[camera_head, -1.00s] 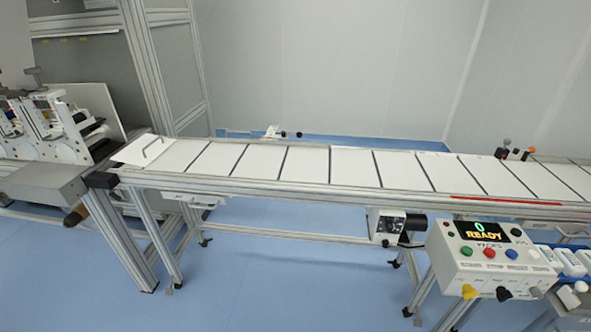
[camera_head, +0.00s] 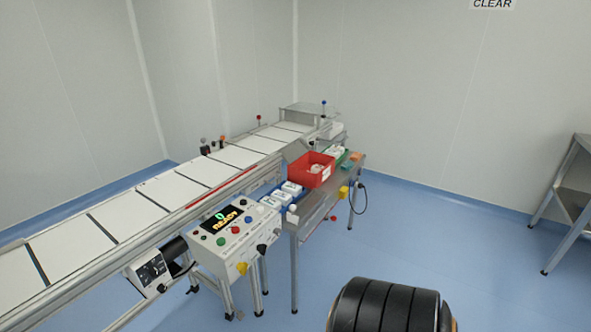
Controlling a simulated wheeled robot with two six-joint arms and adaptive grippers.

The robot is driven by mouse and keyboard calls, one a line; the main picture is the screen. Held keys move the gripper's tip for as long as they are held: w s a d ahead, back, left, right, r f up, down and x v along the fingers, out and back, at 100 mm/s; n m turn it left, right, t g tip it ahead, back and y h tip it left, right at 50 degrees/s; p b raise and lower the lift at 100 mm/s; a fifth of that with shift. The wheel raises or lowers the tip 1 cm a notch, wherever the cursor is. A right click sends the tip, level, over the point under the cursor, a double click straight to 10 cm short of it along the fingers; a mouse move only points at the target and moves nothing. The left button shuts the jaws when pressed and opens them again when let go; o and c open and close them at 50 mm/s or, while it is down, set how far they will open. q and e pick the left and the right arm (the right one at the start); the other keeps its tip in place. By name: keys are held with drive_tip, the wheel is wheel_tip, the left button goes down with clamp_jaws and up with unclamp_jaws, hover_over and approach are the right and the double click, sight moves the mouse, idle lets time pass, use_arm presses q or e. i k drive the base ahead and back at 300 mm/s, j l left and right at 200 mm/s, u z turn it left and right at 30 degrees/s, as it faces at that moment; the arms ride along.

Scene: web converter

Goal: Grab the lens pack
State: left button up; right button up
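Several small white packs (camera_head: 291,188) with printed labels stand in a blue tray (camera_head: 263,193) at the near end of a metal side table. I cannot tell from here which of them is the lens pack. A red bin (camera_head: 312,171) stands on the same table, just behind them, with some pale items inside. Neither of my grippers shows in the head view. A dark ribbed part of my own body fills the bottom right of the picture, well apart from the table.
A conveyor (camera_head: 173,191) with white panels runs from lower left to the back. A control box (camera_head: 230,236) reading "0 READY" stands beside it. A grey metal shelf (camera_head: 566,200) is at the right edge. The blue floor (camera_head: 440,240) between is clear.

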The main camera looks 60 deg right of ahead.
sight(271, 202)
drive_tip(key=z, duration=1.75)
drive_tip(key=i+l+u, duration=0.15)
drive_tip(key=u, duration=0.35)
drive_tip(key=i+l+u, duration=0.1)
drive_tip(key=u, duration=0.4)
drive_tip(key=l+u, duration=0.35)
drive_tip(key=u, duration=0.15)
drive_tip(key=l+u, duration=0.2)
drive_tip(key=l, duration=0.8)
drive_tip(key=l+u, duration=0.25)
drive_tip(key=l, duration=0.8)
drive_tip(key=l+u, duration=0.2)
drive_tip(key=l, duration=0.85)
drive_tip(key=k, duration=0.05)
